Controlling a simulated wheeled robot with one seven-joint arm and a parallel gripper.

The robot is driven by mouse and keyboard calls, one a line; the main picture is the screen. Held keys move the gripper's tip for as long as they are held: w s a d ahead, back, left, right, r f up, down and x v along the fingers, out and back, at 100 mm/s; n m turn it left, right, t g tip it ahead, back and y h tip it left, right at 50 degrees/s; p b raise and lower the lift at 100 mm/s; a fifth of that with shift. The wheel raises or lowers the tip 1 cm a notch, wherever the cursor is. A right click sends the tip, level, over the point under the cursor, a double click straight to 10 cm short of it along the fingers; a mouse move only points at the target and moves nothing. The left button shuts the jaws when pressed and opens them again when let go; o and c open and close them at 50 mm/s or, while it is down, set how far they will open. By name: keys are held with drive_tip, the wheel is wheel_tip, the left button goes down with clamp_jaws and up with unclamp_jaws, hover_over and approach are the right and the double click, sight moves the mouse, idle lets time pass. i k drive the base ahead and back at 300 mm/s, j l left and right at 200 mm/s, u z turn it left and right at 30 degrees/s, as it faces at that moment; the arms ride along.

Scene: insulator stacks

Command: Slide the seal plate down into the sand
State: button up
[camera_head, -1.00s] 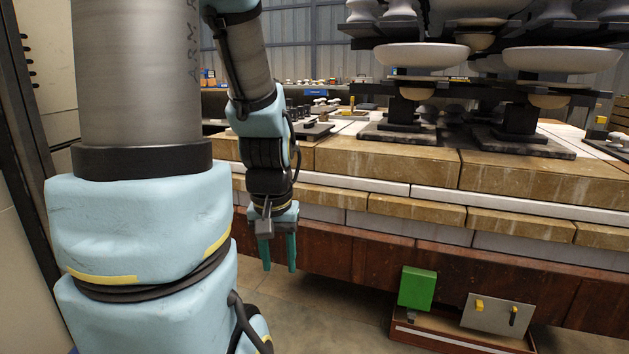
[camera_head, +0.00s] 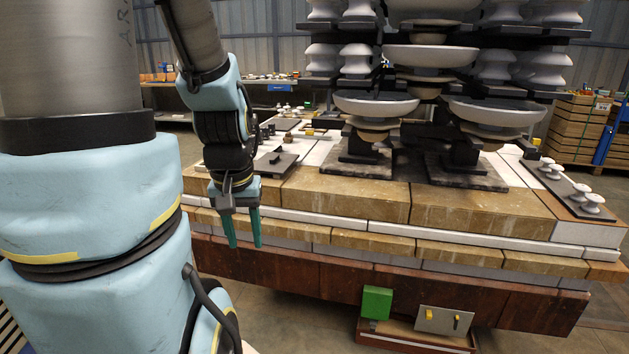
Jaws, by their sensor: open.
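My gripper (camera_head: 244,238) hangs at left centre, its two teal fingers pointing down, apart and empty, in front of the car's side. A grey plate (camera_head: 438,321) with a yellow handle and a black handle stands low in front of the car, at bottom right. A green block (camera_head: 376,302) stands just left of it. Both are at a long reddish-brown trough or box (camera_head: 412,340) on the floor side. I cannot tell for sure which is the seal plate. My gripper is well up and left of these, touching neither.
A brick-decked car (camera_head: 452,208) with a rusty brown side (camera_head: 300,268) fills the middle. Tall stacks of white insulators (camera_head: 375,104) stand on it. Dark plates and small insulators lie on its deck. Wooden pallets (camera_head: 577,130) stand at far right. The floor below my gripper looks clear.

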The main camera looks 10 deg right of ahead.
sight(443, 325)
drive_tip(key=k+j, duration=0.15)
drive_tip(key=j, duration=0.2)
drive_tip(key=k+j+z, duration=0.1)
drive_tip(key=j, duration=0.2)
drive_tip(key=z, duration=1.6)
drive_tip(key=i+j, duration=0.1)
drive_tip(key=i, duration=0.55)
drive_tip(key=i+u, duration=0.5)
drive_tip(key=i+l+u, duration=0.2)
drive_tip(key=u, duration=0.25)
drive_tip(key=i+u, duration=0.3)
drive_tip(key=i, duration=0.25)
